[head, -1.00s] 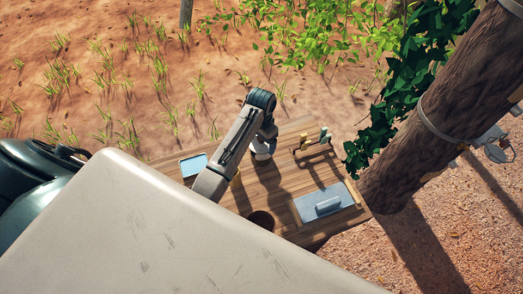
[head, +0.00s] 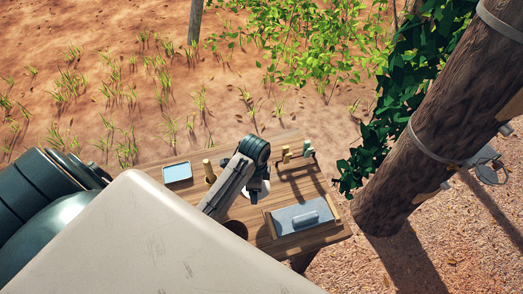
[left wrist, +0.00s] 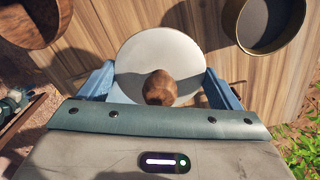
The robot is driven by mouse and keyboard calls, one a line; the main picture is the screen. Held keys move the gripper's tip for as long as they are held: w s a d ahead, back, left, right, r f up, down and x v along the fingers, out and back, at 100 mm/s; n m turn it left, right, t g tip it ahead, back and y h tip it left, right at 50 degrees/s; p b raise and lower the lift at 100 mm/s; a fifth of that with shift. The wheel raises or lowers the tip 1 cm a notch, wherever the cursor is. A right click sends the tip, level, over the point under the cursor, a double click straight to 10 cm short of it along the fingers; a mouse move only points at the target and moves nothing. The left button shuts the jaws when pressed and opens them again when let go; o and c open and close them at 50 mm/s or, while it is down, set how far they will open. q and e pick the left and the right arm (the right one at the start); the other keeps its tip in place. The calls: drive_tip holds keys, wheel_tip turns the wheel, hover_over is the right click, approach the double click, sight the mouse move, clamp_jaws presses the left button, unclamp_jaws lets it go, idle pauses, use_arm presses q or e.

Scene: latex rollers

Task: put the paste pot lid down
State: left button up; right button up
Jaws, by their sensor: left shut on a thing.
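The paste pot lid (left wrist: 140,52) is a round pale disc with a brown wooden knob (left wrist: 158,88), seen in the left wrist view. My left gripper (left wrist: 160,88) is shut on the lid, with its blue fingers at opposite sides of the disc and the knob between them. A gap between lid and table cannot be judged. An open round pot with a brass-coloured rim (left wrist: 241,30) stands beside the lid. My right gripper is not in view.
The wooden table (head: 285,188) also holds a small blue tray (head: 177,172), an upright wooden piece (head: 208,170), a small rack (head: 297,158) and a grey slab (head: 290,217). A brown bowl (left wrist: 38,25) is near the lid. A tree trunk (head: 415,165) stands right of the table.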

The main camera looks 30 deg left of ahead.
use_arm(q)
drive_tip(key=f, duration=0.2)
drive_tip(key=shift+a+f, duration=0.2)
drive_tip(key=shift+f, duration=0.1)
drive_tip(key=shift+f+p, duration=0.35)
drive_tip(key=f, duration=0.2)
drive_tip(key=f+p, duration=0.1)
drive_tip(key=shift+d+f, duration=0.15)
drive_tip(key=shift+d, duration=0.1)
drive_tip(key=shift+a+f, duration=0.1)
drive_tip(key=shift+f, duration=0.25)
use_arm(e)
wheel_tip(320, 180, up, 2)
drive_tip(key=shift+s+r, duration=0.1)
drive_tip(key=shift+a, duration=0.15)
